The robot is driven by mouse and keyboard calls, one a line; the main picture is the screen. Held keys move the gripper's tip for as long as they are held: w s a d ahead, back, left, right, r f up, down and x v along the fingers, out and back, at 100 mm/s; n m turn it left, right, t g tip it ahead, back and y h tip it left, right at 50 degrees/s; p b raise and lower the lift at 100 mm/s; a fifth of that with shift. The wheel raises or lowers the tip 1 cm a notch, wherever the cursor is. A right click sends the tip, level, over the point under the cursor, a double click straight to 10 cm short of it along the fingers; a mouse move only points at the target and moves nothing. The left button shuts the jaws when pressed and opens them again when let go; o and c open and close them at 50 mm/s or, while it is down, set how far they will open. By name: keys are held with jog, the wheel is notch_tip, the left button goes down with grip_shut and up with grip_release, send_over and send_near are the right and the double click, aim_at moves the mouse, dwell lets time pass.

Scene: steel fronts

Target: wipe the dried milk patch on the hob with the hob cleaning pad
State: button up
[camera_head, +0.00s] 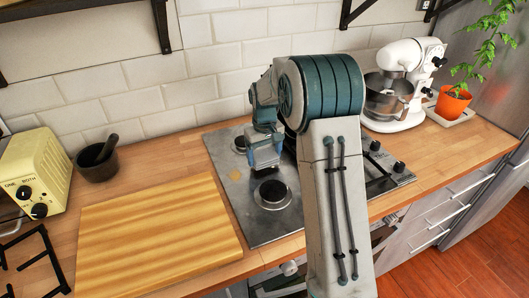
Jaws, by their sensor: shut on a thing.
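The hob (240,200) is a grey steel plate set in the wooden worktop, partly hidden behind my arm. A faint yellowish patch, which looks like the dried milk (234,175), lies on its left part, left of the front burner. My gripper (265,157) points down over the hob, just behind the front burner and to the right of the patch. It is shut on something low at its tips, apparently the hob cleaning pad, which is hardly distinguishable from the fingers. I cannot tell whether the pad touches the steel.
A black front burner (272,194) and a rear burner (241,144) stand up from the plate. A wooden board (155,235) lies left of the hob. A mortar (97,163) and yellow toaster (35,170) stand further left. A white mixer (405,85) stands at right.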

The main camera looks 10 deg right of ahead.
aim_at(274, 151)
jog(key=shift+f+b, duration=0.65)
jog(key=shift+f, duration=0.4)
dwell(0.5)
jog(key=shift+d, duration=0.1)
jog(key=shift+w+d+r+p, duration=0.1)
jog(key=shift+w+d+p, duration=0.1)
jog(key=shift+d, duration=0.6)
jog(key=shift+w+d+r+p, duration=0.1)
jog(key=shift+w+d, duration=0.05)
jog(key=shift+d, duration=0.6)
jog(key=shift+w+d+f, duration=0.1)
jog(key=shift+w+d, duration=0.1)
jog(key=shift+d, duration=0.75)
jog(key=shift+w+d+f, duration=0.1)
jog(key=shift+w+d, duration=0.05)
jog(key=shift+d, duration=0.75)
jog(key=shift+s+a, duration=0.35)
jog(key=shift+a, duration=0.45)
jog(key=shift+a+r, duration=0.1)
jog(key=shift+a, duration=0.95)
jog(key=shift+s+a, duration=0.2)
jog(key=shift+a, duration=0.65)
jog(key=shift+s+a, duration=0.2)
jog(key=shift+a, duration=0.6)
